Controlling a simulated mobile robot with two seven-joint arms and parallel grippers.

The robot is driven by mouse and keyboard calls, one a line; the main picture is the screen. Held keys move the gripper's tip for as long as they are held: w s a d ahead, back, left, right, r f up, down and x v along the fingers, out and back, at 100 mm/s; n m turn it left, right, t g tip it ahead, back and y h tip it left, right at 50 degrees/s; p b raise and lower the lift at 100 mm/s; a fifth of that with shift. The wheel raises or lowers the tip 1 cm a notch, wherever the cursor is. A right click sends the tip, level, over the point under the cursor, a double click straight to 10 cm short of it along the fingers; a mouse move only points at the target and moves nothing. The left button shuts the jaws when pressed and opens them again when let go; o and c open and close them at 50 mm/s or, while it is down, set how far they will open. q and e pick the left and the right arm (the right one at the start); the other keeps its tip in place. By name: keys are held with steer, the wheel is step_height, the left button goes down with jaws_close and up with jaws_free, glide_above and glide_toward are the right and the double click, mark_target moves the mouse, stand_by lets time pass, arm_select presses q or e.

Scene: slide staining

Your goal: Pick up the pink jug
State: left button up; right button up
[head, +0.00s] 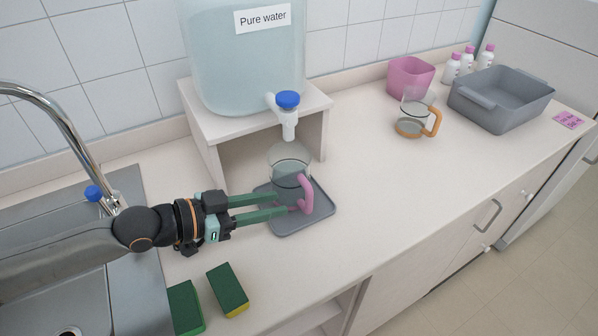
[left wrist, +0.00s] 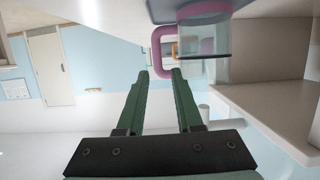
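The pink jug (head: 288,163) is a clear glass jug with a pink handle, standing upright on a grey tray (head: 318,217) under the water tap. Its handle faces the front right in the head view. In the left wrist view the pink handle of the jug (left wrist: 157,50) shows just beyond the fingertips. My left gripper (head: 281,204) reaches in from the left with its green fingers apart, and its tips are close to the handle. Nothing is visible between the fingers; whether they touch the handle is unclear. My right gripper is not in view.
A "Pure water" tank (head: 243,65) with a blue-topped tap (head: 288,112) stands on a white stand (head: 207,135) behind the jug. An orange-handled jug (head: 412,115), pink container (head: 411,78) and grey basin (head: 500,100) are at right. Sponges (head: 228,290) and a sink are at left.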

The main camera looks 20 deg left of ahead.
mark_target(295, 184)
arm_select(q)
steer(key=shift+p+x, duration=0.75)
steer(key=shift+x, duration=5.2)
steer(key=shift+s+d, duration=0.1)
steer(key=shift+s, duration=0.05)
jaws_close()
steer(key=shift+r, duration=0.1)
